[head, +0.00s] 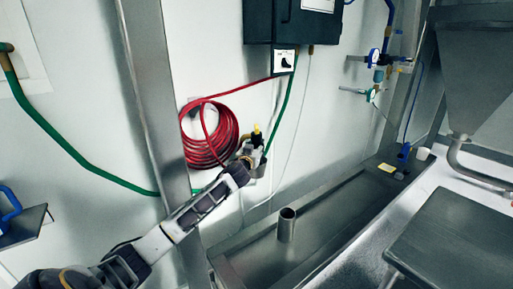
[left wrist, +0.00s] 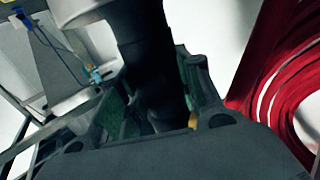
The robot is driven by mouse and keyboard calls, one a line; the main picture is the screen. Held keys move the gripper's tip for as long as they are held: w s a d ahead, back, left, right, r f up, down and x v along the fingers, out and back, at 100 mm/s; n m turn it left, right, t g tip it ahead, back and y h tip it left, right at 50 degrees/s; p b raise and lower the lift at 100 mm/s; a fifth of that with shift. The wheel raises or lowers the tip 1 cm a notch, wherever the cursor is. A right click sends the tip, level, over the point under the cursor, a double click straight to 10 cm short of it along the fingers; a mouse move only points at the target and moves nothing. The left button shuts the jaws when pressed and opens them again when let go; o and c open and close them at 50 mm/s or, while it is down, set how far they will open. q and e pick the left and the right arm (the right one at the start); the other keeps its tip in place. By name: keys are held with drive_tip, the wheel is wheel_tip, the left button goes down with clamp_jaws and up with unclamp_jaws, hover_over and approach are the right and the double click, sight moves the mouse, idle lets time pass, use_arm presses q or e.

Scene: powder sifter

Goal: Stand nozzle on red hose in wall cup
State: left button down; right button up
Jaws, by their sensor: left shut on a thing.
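The red hose (head: 209,133) hangs coiled on the wall; its coils also fill the right side of the left wrist view (left wrist: 290,75). My left gripper (head: 250,156) is at the lower right of the coil, close to the wall. It is shut on the nozzle, whose dark body with a yellow tip (head: 257,130) sticks up above the fingers. In the left wrist view the dark nozzle body (left wrist: 145,50) stands between the fingers (left wrist: 155,105). A small metal piece (head: 259,166) shows behind the gripper, perhaps the wall cup; whether the nozzle touches it is unclear.
A dark control box (head: 290,20) is on the wall above. A green hose (head: 85,162) runs along the wall behind a steel post (head: 158,100). An open steel tube (head: 287,226) stands upright below, to the right. A steel hopper (head: 478,70) is at far right.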

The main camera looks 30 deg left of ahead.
use_arm(q)
drive_tip(key=shift+f, duration=0.15)
idle(0.3)
drive_tip(key=c, duration=1)
unclamp_jaws()
drive_tip(key=shift+o, duration=0.5)
drive_tip(key=shift+f, duration=0.1)
drive_tip(key=v, duration=1.2)
idle(0.5)
